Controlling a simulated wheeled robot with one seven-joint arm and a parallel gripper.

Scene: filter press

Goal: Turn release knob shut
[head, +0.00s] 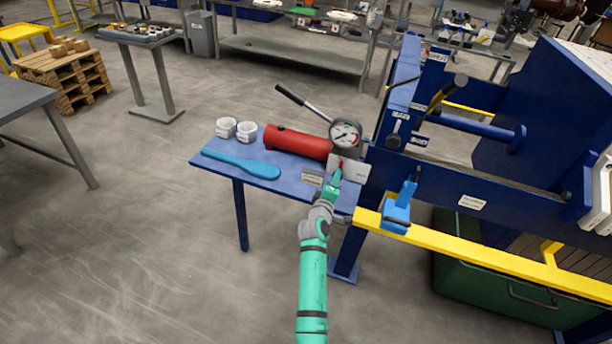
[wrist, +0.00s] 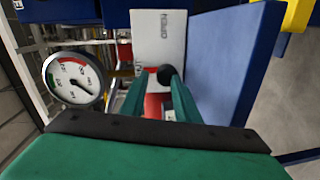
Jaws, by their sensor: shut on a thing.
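The release knob (wrist: 167,74) shows as a dark round end in the wrist view, in front of a pale plate lettered "OPEN" (wrist: 158,35). My gripper (wrist: 160,84) has its two green fingers on either side of the knob and is shut on it. A red part shows between the fingers, lower down. In the head view my gripper (head: 337,179) is at the pale plate, right of the red pump cylinder (head: 295,142). The fingers hide most of the knob there, and its exact angle cannot be told.
A round pressure gauge (head: 345,133) stands just above the plate. A pump lever (head: 302,102) slopes up to the left. Two white cups (head: 236,129) and a blue paddle-shaped tool (head: 240,163) are on the blue shelf. The blue press frame (head: 440,170) and yellow rail (head: 470,248) stand right.

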